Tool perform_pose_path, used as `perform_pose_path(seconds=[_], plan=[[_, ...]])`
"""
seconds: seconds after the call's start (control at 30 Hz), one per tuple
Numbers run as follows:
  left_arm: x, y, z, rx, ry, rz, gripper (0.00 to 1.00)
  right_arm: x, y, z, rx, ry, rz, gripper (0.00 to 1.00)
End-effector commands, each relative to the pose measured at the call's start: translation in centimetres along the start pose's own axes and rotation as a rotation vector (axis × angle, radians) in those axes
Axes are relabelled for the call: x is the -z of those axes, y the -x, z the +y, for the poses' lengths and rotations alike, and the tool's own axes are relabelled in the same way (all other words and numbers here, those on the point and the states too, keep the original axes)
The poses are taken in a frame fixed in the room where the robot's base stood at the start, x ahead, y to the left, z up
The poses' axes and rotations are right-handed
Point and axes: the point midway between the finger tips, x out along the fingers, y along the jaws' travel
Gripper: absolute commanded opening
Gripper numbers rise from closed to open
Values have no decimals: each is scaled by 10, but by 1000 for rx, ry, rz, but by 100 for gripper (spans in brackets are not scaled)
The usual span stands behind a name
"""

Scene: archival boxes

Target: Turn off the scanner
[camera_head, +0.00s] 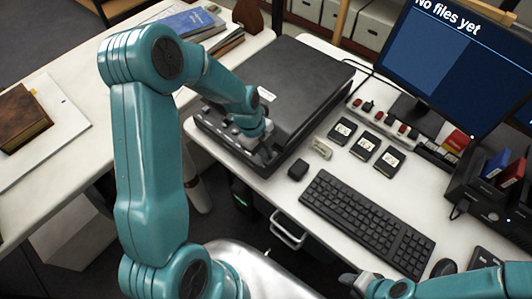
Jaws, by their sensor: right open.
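The black flatbed scanner (305,82) lies with its lid down on the white desk, left of the monitor. My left arm reaches over from the left, and my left gripper (262,150) is at the scanner's front edge, over its front panel. Its fingers are dark against the black casing, so I cannot tell their opening or whether they touch a button. The gripper hides part of the panel. My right gripper (352,282) is low at the desk's front edge, below the keyboard, open and apart from the scanner.
The monitor (450,60) reads "No files yet". A power strip (385,122) with red switches, several black cartridges (365,147) and a small black block (298,170) lie right of the scanner. The keyboard (365,225) and mouse (444,267) are nearer. A brown book (22,118) lies far left.

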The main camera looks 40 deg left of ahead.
Motion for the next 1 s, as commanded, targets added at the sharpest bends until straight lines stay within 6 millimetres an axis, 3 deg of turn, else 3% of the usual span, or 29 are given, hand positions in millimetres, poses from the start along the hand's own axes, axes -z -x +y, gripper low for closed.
perform_pose_path(seconds=[0.17,0.5,0.77,1.0], plan=[[2,-5,3,-16,2,8,0,0,-1,0,0,1,0,43],[2,-5,-13,-10,0,6,0,0,-4,1,0,1,0,43],[3,-4,-14,-10,0,7,0,0,-4,1,0,1,0,43],[10,5,-17,-9,-2,6,0,0,2,-1,0,1,0,43]])
